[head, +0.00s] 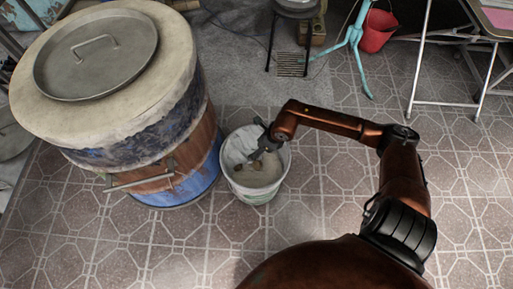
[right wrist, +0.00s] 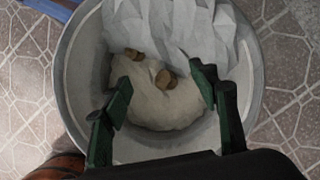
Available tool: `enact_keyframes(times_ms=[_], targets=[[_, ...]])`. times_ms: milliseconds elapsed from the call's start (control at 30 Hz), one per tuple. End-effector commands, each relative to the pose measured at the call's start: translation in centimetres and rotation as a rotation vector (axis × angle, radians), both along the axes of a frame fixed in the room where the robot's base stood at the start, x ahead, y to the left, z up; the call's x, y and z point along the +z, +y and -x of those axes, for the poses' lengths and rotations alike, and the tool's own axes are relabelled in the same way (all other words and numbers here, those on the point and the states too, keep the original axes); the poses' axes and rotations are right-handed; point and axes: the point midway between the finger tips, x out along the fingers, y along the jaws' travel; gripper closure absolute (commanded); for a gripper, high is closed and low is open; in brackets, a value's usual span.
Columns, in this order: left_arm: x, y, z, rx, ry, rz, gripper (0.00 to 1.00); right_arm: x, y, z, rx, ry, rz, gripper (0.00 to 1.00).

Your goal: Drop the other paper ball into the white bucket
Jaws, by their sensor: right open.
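The white bucket (head: 252,195) stands upright on the tiled floor beside the barrel oven. My right gripper (head: 262,153) reaches down over its mouth. In the right wrist view the bucket (right wrist: 76,75) fills the middle, and my right gripper (right wrist: 160,78) is open with nothing between its green fingers. Two small brown lumps (right wrist: 167,79) (right wrist: 134,55) lie inside on a pale, whitish mass (right wrist: 150,105). I cannot tell whether these lumps are the paper balls. Crumpled white sheet material (right wrist: 185,30) lines the far side of the bucket. My left gripper is out of view.
The barrel oven (head: 190,150) with a metal lid (head: 95,55) and a front handle (head: 140,178) stands close to the bucket's left. A red bucket (head: 377,30), a turquoise stand (head: 352,40) and a folding metal frame (head: 420,60) are at the back. Tiled floor in front is clear.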

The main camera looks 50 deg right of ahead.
Motion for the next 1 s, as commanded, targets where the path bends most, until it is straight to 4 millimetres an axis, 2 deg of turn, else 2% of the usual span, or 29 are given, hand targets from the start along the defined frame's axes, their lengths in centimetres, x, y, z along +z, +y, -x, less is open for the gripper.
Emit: enact_keyframes(times_ms=[300,500,700,1000], targets=[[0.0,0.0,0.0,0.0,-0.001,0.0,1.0,5.9,-0.8,2.4,0.002,-0.001,0.005,0.45],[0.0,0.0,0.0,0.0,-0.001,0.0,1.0,8.8,-1.1,3.5,0.001,0.0,0.003,0.45],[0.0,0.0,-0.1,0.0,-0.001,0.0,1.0,9.9,-1.2,4.0,0.001,0.001,0.002,0.45],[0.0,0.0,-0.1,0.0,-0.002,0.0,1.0,10.0,-1.2,4.0,0.001,0.0,0.0,0.45]])
